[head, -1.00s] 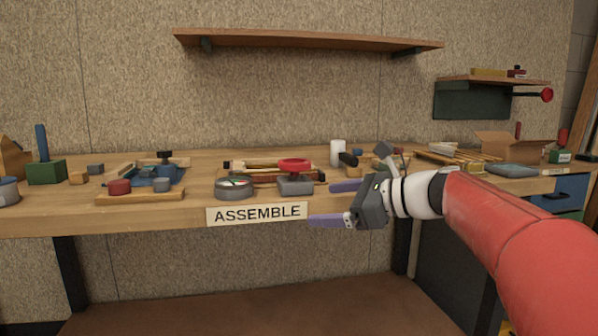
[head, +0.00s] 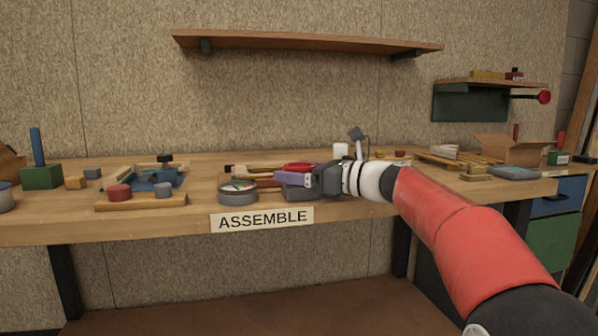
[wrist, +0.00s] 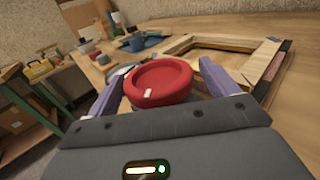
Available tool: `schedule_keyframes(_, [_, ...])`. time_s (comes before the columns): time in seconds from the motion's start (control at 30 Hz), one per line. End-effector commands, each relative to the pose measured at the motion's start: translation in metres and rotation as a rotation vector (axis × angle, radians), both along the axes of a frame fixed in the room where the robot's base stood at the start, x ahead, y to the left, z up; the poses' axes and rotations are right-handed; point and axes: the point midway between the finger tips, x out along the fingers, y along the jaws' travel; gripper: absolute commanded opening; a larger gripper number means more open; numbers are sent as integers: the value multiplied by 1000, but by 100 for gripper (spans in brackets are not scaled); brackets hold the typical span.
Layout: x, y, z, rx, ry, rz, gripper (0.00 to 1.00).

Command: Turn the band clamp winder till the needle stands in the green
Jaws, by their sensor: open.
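The red round winder knob (head: 300,167) sits on its grey clamp block (head: 297,191) near the bench's front edge. In the wrist view the red knob (wrist: 158,84), with a small white mark on its rim, lies between my two purple fingers. My gripper (wrist: 160,72) is open around it, and I cannot tell whether either finger touches it. In the head view my gripper (head: 290,178) partly hides the block. The round gauge (head: 238,190) stands just left of the block. Its face shows some green and red, but the needle is too small to read.
A wooden frame (wrist: 255,62) lies behind the knob in the wrist view. A board with red and grey pieces (head: 142,203) lies to the left. The ASSEMBLE label (head: 262,219) is on the bench's front edge. A cardboard box (head: 508,149) stands at the right.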

Motion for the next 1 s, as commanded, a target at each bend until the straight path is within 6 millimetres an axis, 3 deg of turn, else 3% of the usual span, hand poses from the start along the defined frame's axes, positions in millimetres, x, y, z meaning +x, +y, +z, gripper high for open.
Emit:
schedule_keyframes(0.27, [1, 2, 0, 0, -1, 0, 86])
schedule_keyframes(0.6, [1, 2, 0, 0, -1, 0, 42])
schedule_keyframes(0.77, [0, 3, 0, -1, -2, -32, 41])
schedule_keyframes(1.0, [0, 3, 0, 0, -1, -204, 41])
